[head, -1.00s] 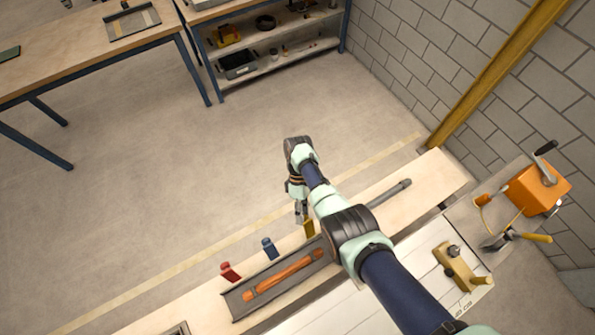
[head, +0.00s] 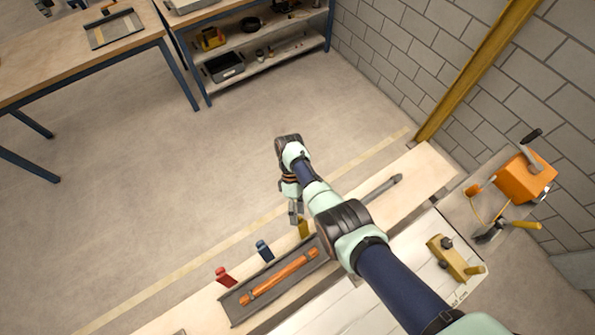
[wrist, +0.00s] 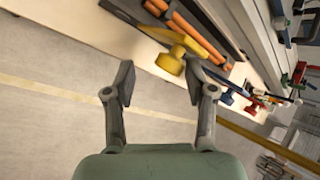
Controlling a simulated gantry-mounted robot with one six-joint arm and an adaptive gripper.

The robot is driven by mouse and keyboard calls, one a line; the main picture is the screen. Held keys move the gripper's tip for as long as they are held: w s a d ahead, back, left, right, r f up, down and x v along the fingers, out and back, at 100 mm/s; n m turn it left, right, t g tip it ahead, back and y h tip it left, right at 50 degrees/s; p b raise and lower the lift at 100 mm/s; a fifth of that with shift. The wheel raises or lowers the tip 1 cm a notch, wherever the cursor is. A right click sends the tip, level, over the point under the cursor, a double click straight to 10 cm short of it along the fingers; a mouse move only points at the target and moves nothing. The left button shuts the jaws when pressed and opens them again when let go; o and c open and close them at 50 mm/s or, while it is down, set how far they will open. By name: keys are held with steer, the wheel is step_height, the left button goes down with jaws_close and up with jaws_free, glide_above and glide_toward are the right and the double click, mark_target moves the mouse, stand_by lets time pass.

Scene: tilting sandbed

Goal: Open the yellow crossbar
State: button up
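The yellow crossbar (head: 303,228) stands at the edge of the pale bench, partly behind my gripper in the head view. In the wrist view the yellow crossbar (wrist: 171,61) lies just beyond the fingertips, with a bar running up and left from its rounded end. My gripper (head: 295,216) is close above and beside it. In the wrist view my gripper (wrist: 160,82) has its two fingers spread apart with nothing between them. I cannot tell whether a finger touches the crossbar; it looks apart.
A blue handle (head: 265,251) and a red handle (head: 224,277) stand left along the same edge. A dark tray (head: 234,311) holds orange rods behind them. An orange crank box (head: 525,178) sits at the right. The floor in front is open.

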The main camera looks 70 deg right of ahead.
steer(key=v, duration=0.7)
stand_by(0.4)
steer(key=w+a+r+t+h+p, duration=0.35)
steer(key=w+a+r, duration=0.3)
steer(key=w, duration=0.35)
steer(key=w+a+r+t+h+p, duration=0.35)
steer(key=w+a+r, duration=0.3)
steer(key=w, duration=0.25)
steer(key=s+a+r+t+p, duration=0.1)
steer(key=a+r+t, duration=0.2)
steer(key=a+r, duration=0.3)
steer(key=s+a+r+t+p, duration=0.2)
steer(key=a+r, duration=0.4)
steer(key=r, duration=0.6)
steer(key=s+a+r+t+p, duration=0.1)
steer(key=a+r+t, duration=0.3)
steer(key=r, duration=0.5)
steer(key=s+a, duration=0.1)
steer(key=a, duration=0.1)
steer(key=shift+a+n+p, duration=0.3)
steer(key=shift+p, duration=0.1)
